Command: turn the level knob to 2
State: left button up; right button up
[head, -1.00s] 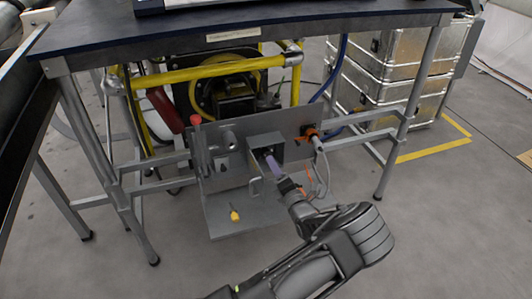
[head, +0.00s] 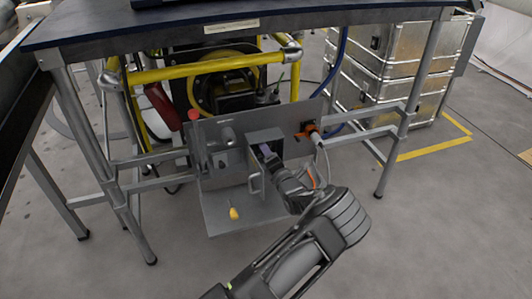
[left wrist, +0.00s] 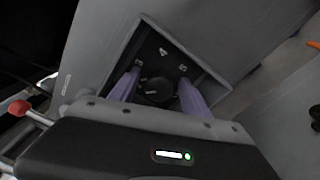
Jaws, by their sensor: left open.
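The dark round level knob (left wrist: 156,91) sits inside a recessed grey box (left wrist: 98,52) with pale numbers around it; a 4 can be read, but the knob's setting cannot be told. In the head view the grey box (head: 262,138) stands on a metal panel under the table, and the knob is hidden. My left gripper (left wrist: 158,92) is open, its two purple fingers reaching into the box on either side of the knob. Contact with the knob cannot be told. In the head view the left gripper (head: 267,151) is at the box's mouth. My right gripper is not in view.
A red-tipped lever (head: 194,116) stands left of the box. An orange connector (head: 308,130) with a cable is to its right. A yellow-ended item (head: 234,213) is at the lower plate. The dark tabletop (head: 130,32) overhangs the panel; table legs flank it.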

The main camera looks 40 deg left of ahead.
pick_arm(q)
grip_shut()
dwell(0.6)
